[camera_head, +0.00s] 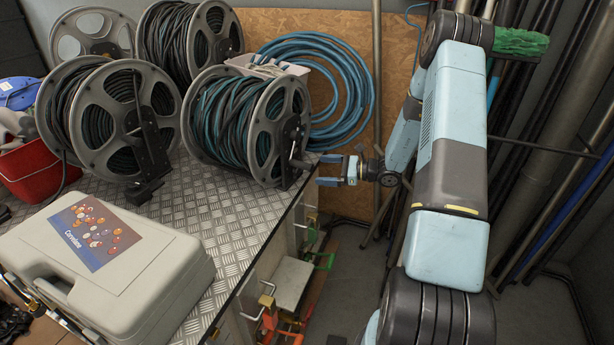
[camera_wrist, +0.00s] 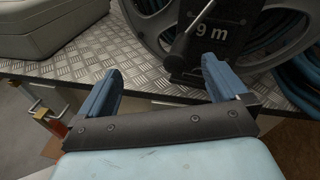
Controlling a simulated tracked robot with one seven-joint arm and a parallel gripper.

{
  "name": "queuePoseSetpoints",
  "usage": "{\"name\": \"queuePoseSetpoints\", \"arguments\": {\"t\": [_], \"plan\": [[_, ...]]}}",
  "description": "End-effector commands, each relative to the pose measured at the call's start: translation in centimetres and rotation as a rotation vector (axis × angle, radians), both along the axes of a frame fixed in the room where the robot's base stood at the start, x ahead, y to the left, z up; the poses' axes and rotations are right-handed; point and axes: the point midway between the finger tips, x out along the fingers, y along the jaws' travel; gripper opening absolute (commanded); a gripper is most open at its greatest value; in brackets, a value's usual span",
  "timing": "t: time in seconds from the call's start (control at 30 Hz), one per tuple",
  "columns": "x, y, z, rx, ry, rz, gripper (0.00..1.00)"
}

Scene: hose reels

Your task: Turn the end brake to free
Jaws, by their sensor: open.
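The end hose reel (camera_head: 284,122) stands at the right end of the metal worktop, wound with dark and teal hose. A black plate (camera_head: 293,150) on its outer side carries a lever (camera_head: 301,164). In the wrist view the plate (camera_wrist: 218,62) shows "9 m", and the grey lever (camera_wrist: 186,38) slants up to the right across its left edge. Its brake setting cannot be read. My gripper (camera_head: 329,169) is open and empty, just right of the reel. In the wrist view my gripper (camera_wrist: 162,68) has its two blue fingers apart below the lever, with nothing visible between them.
More hose reels (camera_head: 108,115) stand on the checker-plate worktop (camera_head: 205,205). A grey case (camera_head: 110,262) lies at the front left and a red bucket (camera_head: 35,170) at the far left. Pipes (camera_head: 560,130) lean along the right wall. The worktop edge runs below my gripper.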

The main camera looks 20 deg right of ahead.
Motion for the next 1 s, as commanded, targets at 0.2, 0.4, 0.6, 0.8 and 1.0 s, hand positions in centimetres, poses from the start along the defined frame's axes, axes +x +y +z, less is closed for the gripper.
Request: {"name": "queuePoseSetpoints", "arguments": {"t": [0.2, 0.4, 0.6, 0.8, 1.0], "plan": [[1.5, -3.3, -6.0, 0.144, 0.069, -0.176, 1.00], [2.0, -5.0, -8.9, 0.210, 0.097, -0.267, 1.00], [2.6, -4.8, -9.5, 0.224, 0.102, -0.287, 1.00], [4.5, -2.7, -9.4, 0.224, 0.101, -0.285, 1.00], [6.9, -0.1, -9.4, 0.224, 0.101, -0.285, 1.00]]}}
